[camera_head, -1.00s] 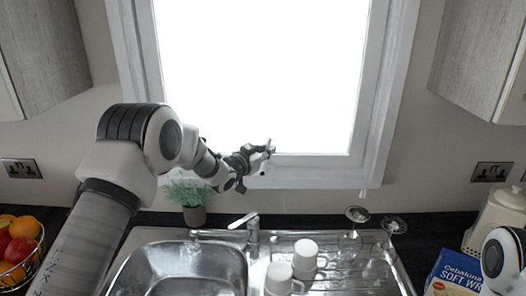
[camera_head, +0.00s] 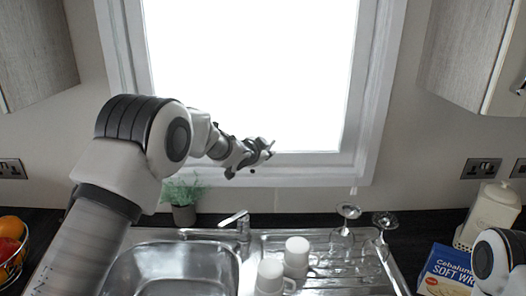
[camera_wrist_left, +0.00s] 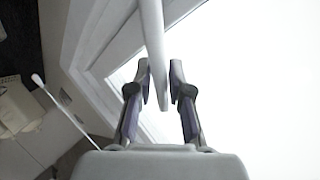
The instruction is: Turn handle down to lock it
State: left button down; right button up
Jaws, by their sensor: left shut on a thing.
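The window (camera_head: 240,80) stands above the sink, with a white frame and bright glass. My left gripper (camera_head: 268,148) is at the window's lower frame in the head view. In the left wrist view the white window handle (camera_wrist_left: 153,40) runs down from the top edge between the two dark fingers of my left gripper (camera_wrist_left: 164,92). The gripper is shut on the handle. In the head view the handle is hard to make out at the fingers. My right gripper is out of view; only part of that arm shows at the right edge.
A potted plant (camera_head: 184,195) stands below my left arm. A blue box (camera_head: 447,270) stands at right. Wall cabinets flank the window.

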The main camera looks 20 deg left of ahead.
pick_arm(q)
jog(key=shift+s+d+f, duration=0.1)
jog(key=shift+d+f, duration=0.05)
jog(key=shift+f, duration=0.35)
jog(key=shift+s+d+f, duration=0.1)
jog(key=shift+d+f, duration=0.05)
jog(key=shift+f, duration=0.3)
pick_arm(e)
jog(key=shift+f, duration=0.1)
pick_arm(q)
jog(key=c, duration=1.2)
grip_release()
jog(key=shift+d, duration=0.1)
jog(key=shift+o, duration=0.3)
jog(key=shift+w+d, duration=0.15)
jog(key=shift+d, duration=0.15)
jog(key=shift+w, duration=0.25)
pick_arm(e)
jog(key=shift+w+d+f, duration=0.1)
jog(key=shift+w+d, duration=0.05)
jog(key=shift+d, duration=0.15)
pick_arm(q)
jog(key=shift+r, duration=0.1)
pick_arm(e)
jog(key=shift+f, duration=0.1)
